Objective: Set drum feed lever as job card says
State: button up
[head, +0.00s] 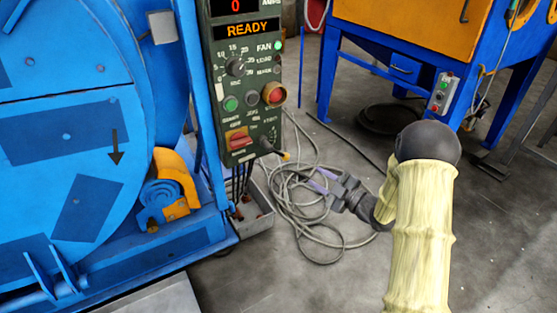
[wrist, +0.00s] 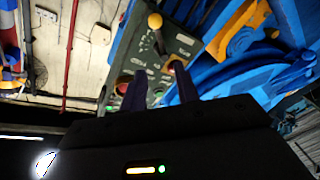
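The dark green control panel (head: 245,90) stands beside the blue drum machine, its display reading READY. A short lever (head: 273,149) with a yellow-orange tip sticks out from its lower right; I take it as the feed lever, but the small labels are unclear. In the wrist view a yellow-knobbed lever (wrist: 155,21) shows beyond the fingertips. My gripper (head: 318,181) is right of and below the lever in the head view, apart from it. Its two dark purple fingers stand apart in the wrist view (wrist: 157,70), with nothing held between them. No job card shows clearly.
The panel also has a red switch (head: 238,139), a red button (head: 274,94) and a black knob (head: 235,67). The blue drum machine (head: 60,130) is at left. Coiled cable (head: 290,205) lies on the floor. A blue and orange cabinet (head: 430,40) stands at back right.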

aim_at(280, 154)
jog(key=shift+w, duration=0.1)
jog(key=b+x, duration=0.6)
jog(key=x, duration=1)
jog(key=shift+w+a+f, duration=0.1)
jog(key=shift+w+a, duration=0.05)
jog(key=shift+a, duration=0.1)
jog(key=shift+w+a, duration=0.25)
jog(key=shift+a, duration=0.05)
grip_shut()
